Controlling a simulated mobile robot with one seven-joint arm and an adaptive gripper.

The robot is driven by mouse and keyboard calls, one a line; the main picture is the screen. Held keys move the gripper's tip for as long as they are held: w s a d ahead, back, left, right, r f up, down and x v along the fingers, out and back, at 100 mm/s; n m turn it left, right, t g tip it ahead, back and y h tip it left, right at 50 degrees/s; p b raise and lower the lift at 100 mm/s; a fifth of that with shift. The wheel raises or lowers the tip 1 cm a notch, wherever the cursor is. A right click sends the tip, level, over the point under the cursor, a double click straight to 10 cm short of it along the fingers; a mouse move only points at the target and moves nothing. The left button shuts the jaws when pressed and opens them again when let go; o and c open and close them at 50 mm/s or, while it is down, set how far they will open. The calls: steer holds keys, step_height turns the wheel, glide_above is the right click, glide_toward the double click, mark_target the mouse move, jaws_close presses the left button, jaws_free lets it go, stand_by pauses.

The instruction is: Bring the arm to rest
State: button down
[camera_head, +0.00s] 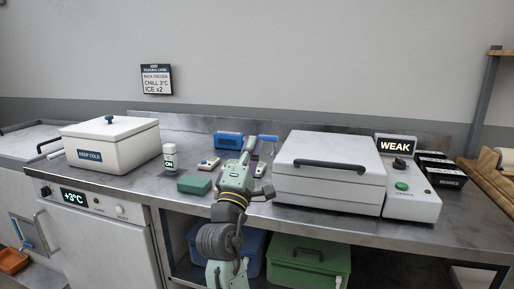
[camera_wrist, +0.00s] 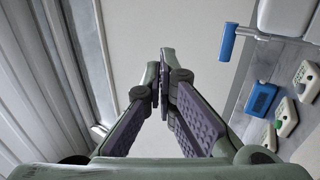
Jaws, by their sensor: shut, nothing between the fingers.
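My gripper (camera_head: 249,146) is at the end of my green arm, over the middle of the steel counter (camera_head: 160,200) in the head view. In the wrist view its two fingers (camera_wrist: 165,88) come together at the tips, with nothing between them. It appears to be above the counter, with small devices behind and beside it. My arm rises from the bottom centre of the head view, in front of the counter.
A white "KEEP COLD" box (camera_head: 110,148) stands left, and a closed grey-lidded machine (camera_head: 328,170) stands right. A "WEAK" display (camera_head: 397,146) is beside it. A green block (camera_head: 195,185), a white canister (camera_head: 169,156) and a blue device (camera_head: 228,140) are near my gripper.

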steer(key=shift+s+a+r, duration=0.15)
steer(key=shift+s+a, duration=0.1)
steer(key=shift+s, duration=0.6)
